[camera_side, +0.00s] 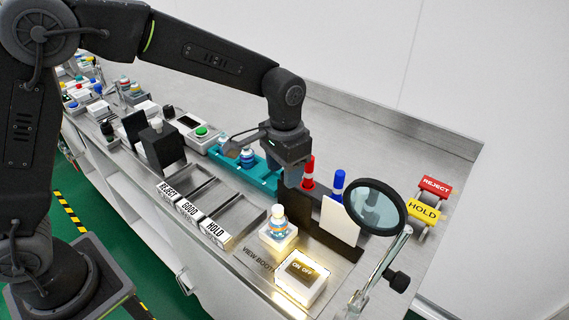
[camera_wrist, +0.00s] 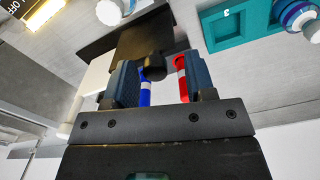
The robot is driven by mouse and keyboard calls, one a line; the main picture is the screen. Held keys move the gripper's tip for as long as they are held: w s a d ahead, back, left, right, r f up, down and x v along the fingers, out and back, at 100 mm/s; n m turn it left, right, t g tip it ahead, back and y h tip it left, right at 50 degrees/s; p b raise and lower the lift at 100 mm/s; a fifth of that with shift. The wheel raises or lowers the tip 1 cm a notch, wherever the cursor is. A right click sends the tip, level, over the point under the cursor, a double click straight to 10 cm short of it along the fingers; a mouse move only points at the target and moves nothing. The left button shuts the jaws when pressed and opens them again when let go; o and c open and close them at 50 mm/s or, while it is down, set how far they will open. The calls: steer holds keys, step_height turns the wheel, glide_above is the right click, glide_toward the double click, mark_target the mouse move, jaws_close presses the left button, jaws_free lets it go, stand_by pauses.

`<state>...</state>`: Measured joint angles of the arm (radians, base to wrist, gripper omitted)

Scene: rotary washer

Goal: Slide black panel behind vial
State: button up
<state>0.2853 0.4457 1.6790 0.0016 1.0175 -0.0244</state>
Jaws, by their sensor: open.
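In the wrist view the black panel (camera_wrist: 138,42) has a dark knob (camera_wrist: 154,66) that lies between the fingertips. The vial (camera_side: 279,220), white-capped with a blue and orange label, stands upright on a small white stand in front of the panels. My gripper (camera_side: 291,182) is over the panel's left end. In the wrist view my gripper (camera_wrist: 157,80) is open, its fingers on either side of the knob; contact cannot be told.
A red marker (camera_side: 309,172) and blue marker (camera_side: 338,185) stand behind the panels. A magnifier (camera_side: 375,207) is at right, a lit ON/OFF box (camera_side: 302,275) in front. A teal rack (camera_side: 262,178) lies left, with REJECT, GOOD and HOLD lanes (camera_side: 206,205) nearer.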

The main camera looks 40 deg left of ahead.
step_height(320, 180, up, 14)
stand_by(0.5)
steer(key=s+a+r+n+t, duration=0.2)
steer(key=s+a+r+t, duration=0.1)
steer(key=s+a, duration=0.65)
steer(key=s+a+f+t, duration=0.1)
steer(key=s+f, duration=0.2)
steer(key=s, duration=0.3)
steer(key=s+a+f+n+t, duration=0.1)
steer(key=s+a+f, duration=0.1)
steer(key=s, duration=0.4)
steer(key=shift+f+t, duration=0.3)
steer(key=shift+f, duration=0.1)
